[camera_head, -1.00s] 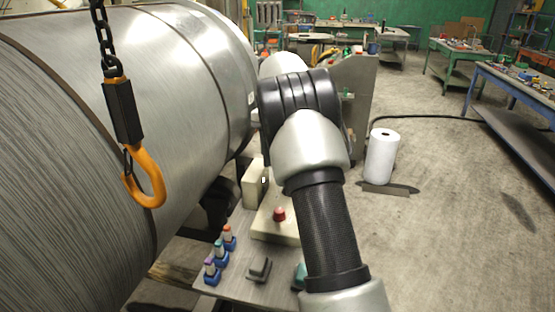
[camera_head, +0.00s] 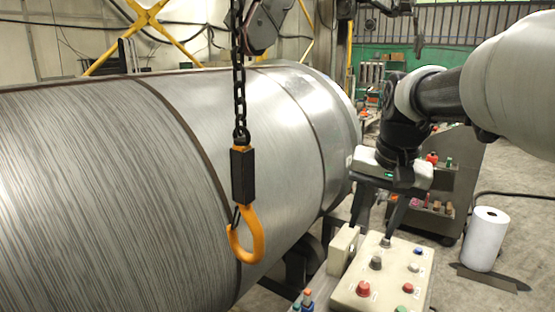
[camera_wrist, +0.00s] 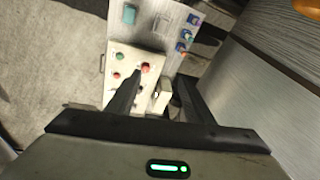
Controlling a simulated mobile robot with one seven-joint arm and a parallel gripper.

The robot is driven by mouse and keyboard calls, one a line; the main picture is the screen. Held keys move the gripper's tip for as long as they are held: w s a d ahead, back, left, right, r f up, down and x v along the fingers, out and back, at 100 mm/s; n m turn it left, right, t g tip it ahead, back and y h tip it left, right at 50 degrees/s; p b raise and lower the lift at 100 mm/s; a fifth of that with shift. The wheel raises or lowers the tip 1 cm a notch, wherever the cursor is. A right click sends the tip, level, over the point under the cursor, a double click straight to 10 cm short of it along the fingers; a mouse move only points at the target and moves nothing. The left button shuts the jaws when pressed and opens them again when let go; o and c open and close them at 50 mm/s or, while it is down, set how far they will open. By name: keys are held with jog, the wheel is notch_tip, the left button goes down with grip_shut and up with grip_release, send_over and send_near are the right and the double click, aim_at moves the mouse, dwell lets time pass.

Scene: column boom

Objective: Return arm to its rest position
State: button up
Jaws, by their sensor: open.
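My arm reaches in from the right in the head view. My gripper (camera_head: 388,215) points down above the far end of a cream control box (camera_head: 385,280). Its fingers are apart with nothing between them. In the wrist view my gripper (camera_wrist: 160,95) shows two dark fingers spread over the control box (camera_wrist: 118,62). The box carries a red button (camera_head: 363,289), a grey knob (camera_head: 376,263) and several smaller buttons. In the head view one fingertip looks close to a lever on the box; I cannot tell whether they touch.
A large metal cylinder (camera_head: 130,200) fills the left. An orange hook (camera_head: 246,238) hangs on a chain before it. A tool cart (camera_head: 462,175) stands behind my gripper.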

jog(key=s+a+f+n+t+p, duration=0.1)
jog(key=s+a+n, duration=0.1)
jog(key=s, duration=0.7)
jog(key=s+a+f+n+t, duration=0.1)
jog(key=s+a+n, duration=0.1)
jog(key=s, duration=0.6)
jog(key=shift+s+a+f+n+t+p, duration=0.3)
jog(key=shift+s+a+n+p, duration=0.05)
jog(key=shift+n, duration=0.05)
